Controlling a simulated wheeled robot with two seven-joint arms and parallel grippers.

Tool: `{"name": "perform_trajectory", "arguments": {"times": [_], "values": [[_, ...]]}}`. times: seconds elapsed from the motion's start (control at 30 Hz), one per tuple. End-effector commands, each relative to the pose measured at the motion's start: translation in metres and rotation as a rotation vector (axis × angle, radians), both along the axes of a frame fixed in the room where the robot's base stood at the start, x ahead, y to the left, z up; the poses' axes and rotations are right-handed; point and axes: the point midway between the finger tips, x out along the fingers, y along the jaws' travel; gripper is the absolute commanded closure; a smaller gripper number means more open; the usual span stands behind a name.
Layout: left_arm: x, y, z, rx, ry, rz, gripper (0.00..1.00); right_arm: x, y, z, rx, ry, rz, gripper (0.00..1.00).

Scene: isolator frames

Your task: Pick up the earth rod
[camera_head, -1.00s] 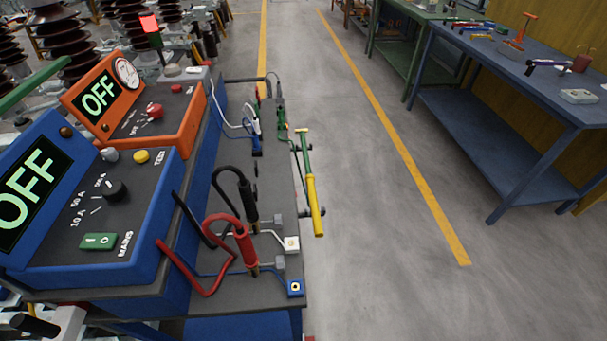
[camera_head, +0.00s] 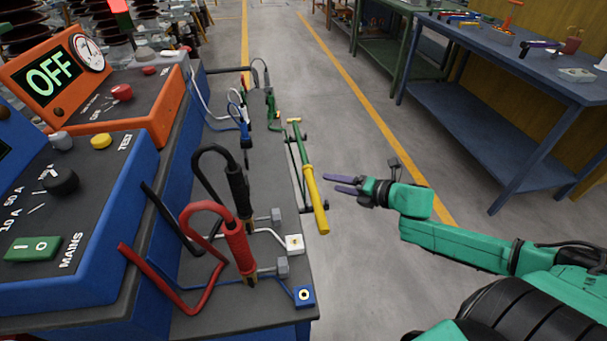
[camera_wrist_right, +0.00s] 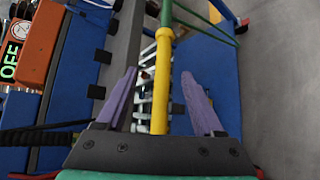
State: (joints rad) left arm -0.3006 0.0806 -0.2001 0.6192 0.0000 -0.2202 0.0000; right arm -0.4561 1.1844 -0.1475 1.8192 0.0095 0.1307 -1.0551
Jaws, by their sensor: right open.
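The earth rod (camera_head: 316,200) has a yellow handle and a green upper part. It lies along the right edge of the grey-topped bench, on brackets. In the right wrist view its yellow handle (camera_wrist_right: 162,85) runs between the two purple fingers, with space on both sides. My right gripper (camera_head: 326,184) comes in from the right, just right of the yellow handle in the head view. It is open and empty; in the right wrist view the fingers (camera_wrist_right: 160,95) are spread apart. My left gripper is not in view.
Orange (camera_head: 105,95) and blue (camera_head: 75,200) control boxes stand on the bench at left. Red (camera_head: 238,245) and black (camera_head: 238,190) plugs with cables stand near the rod. A blue workbench (camera_head: 500,110) is at right. The floor between is clear.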

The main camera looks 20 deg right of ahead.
Motion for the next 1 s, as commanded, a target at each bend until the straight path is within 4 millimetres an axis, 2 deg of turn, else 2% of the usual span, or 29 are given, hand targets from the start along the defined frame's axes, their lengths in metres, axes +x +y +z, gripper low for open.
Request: {"name": "perform_trajectory", "arguments": {"times": [0.03,0.17,0.53,0.8,1.0], "values": [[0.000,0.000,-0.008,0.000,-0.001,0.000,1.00,0.007,0.003,-0.005,0.001,-0.004,0.000,0.31],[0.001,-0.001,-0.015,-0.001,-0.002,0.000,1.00,0.021,0.008,-0.011,0.001,-0.004,-0.003,0.31],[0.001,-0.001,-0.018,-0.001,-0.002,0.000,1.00,0.044,0.019,-0.022,0.003,-0.001,-0.004,0.31],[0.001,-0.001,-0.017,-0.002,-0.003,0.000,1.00,0.075,0.030,-0.040,0.004,-0.001,-0.005,0.31],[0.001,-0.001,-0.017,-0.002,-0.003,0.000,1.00,0.079,0.033,-0.044,0.001,0.003,-0.003,0.31]]}}
